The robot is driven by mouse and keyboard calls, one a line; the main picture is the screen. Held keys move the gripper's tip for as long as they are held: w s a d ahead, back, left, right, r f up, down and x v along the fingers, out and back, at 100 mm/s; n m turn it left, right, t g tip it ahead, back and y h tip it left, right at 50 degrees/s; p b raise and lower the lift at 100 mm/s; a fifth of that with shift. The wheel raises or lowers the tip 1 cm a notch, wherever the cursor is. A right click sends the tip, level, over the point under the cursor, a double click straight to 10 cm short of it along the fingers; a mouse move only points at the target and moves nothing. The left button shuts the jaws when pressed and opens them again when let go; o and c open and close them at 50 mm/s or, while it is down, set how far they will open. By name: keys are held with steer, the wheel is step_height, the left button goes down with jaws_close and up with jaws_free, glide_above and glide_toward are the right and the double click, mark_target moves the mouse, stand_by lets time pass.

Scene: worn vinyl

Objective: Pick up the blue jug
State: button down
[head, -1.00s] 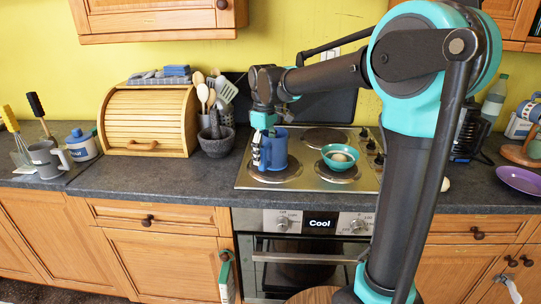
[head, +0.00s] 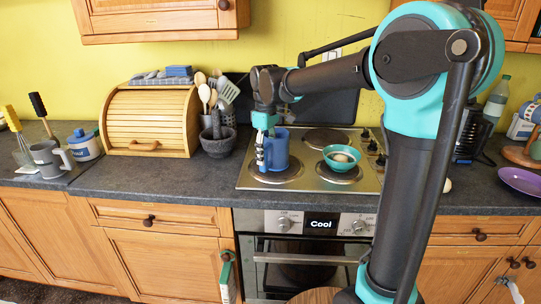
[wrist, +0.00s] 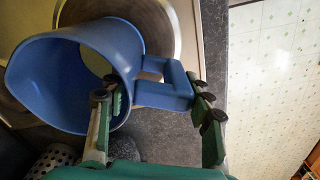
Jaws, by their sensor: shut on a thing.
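The blue jug (head: 277,151) stands on the front left burner of the stove in the head view. In the wrist view the blue jug (wrist: 68,75) is seen from above, open-topped, with its squared handle (wrist: 168,88) pointing right. My gripper (head: 264,152) is at the jug's left front side in the head view. In the wrist view my gripper (wrist: 158,108) has one finger at the jug's rim and wall and the other by the outer end of the handle. It is shut on the jug, with the handle between the fingers. The exact contact points are partly hidden.
A teal bowl (head: 342,157) with something pale in it stands on the burner to the right. A mortar with pestle (head: 217,143), a utensil holder and a wooden bread box (head: 150,121) are to the left. The counter front (head: 190,172) is clear.

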steer(key=shift+r, duration=0.15)
step_height(320, 180, up, 20)
stand_by(0.4)
steer(key=c, duration=1.2)
jaws_free()
jaws_close()
